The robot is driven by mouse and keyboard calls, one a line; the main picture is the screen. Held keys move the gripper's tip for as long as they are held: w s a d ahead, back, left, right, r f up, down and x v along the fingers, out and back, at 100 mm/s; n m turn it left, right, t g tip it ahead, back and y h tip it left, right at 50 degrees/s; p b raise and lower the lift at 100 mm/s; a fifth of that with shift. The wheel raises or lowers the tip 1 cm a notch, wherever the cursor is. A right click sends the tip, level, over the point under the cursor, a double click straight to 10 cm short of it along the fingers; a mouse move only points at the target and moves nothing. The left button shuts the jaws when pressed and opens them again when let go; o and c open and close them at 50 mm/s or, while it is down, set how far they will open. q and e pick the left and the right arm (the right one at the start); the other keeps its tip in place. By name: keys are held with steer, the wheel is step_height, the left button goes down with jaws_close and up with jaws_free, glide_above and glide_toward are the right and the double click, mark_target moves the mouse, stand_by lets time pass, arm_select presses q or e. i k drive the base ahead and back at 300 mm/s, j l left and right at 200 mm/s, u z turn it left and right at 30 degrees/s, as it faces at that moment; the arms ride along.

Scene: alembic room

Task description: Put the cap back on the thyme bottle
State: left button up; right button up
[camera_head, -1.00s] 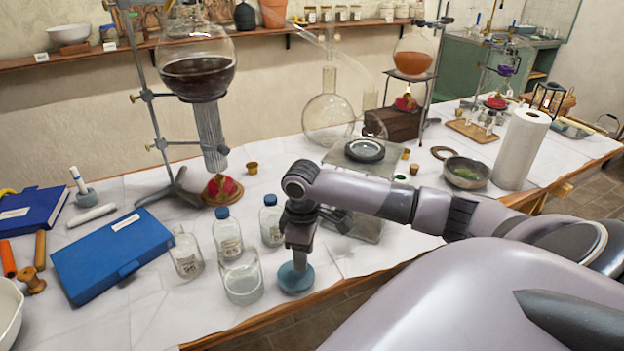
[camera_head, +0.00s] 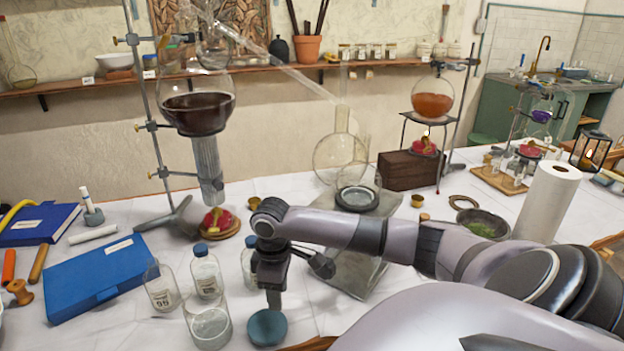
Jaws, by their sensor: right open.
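My right gripper (camera_head: 270,297) points down at the front of the table, open, directly over a round teal-blue piece (camera_head: 267,328). I cannot tell whether this piece is the cap or whether the fingers touch it. A clear bottle without a cap (camera_head: 162,292) stands to the left, its label too small to read. A blue-capped bottle (camera_head: 206,274) stands beside it. Another blue-capped bottle (camera_head: 246,266) is partly hidden behind my gripper. Which bottle is thyme cannot be read. My left gripper is out of view.
An open glass beaker (camera_head: 208,327) stands left of my gripper. A blue case (camera_head: 98,277) lies farther left. A stand with a flask of dark liquid (camera_head: 198,112) rises behind the bottles.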

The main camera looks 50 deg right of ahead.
mark_target(159, 282)
steer(key=k+l+u, duration=0.95)
steer(key=k+l+z, duration=0.3)
steer(key=z, duration=0.15)
steer(key=i+l+z, duration=0.6)
steer(key=i+l+u, duration=0.15)
steer(key=u, duration=0.25)
steer(key=i+l+u, duration=0.15)
steer(key=l+u, duration=0.4)
steer(key=u, duration=0.15)
steer(key=k+l+u, duration=0.15)
steer(key=u, duration=0.15)
steer(key=k+l, duration=0.1)
steer(key=k, duration=0.05)
